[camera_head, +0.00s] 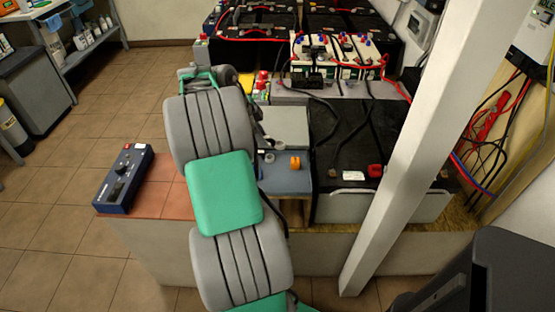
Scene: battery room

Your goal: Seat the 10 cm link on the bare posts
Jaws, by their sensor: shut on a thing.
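My gripper (262,130) is small and dark, just right of my arm's upper grey link, which hides much of it. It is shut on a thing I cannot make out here. I cannot pick out the 10 cm link. Cream batteries (357,68) with red and blue terminal tops stand at the back, with cables on them. A large black battery (345,140) lies right of my gripper, with a red cap (375,171) and a white label (354,176) at its near end. Which posts are bare is too small to tell.
A blue-grey surface (283,182) holds an orange piece (295,162) and a pale ring. A blue box with knobs (124,178) sits on the reddish mat (163,199) at left. A white pillar (425,120) blocks the right. Red and black cables cross the back. The left floor is open.

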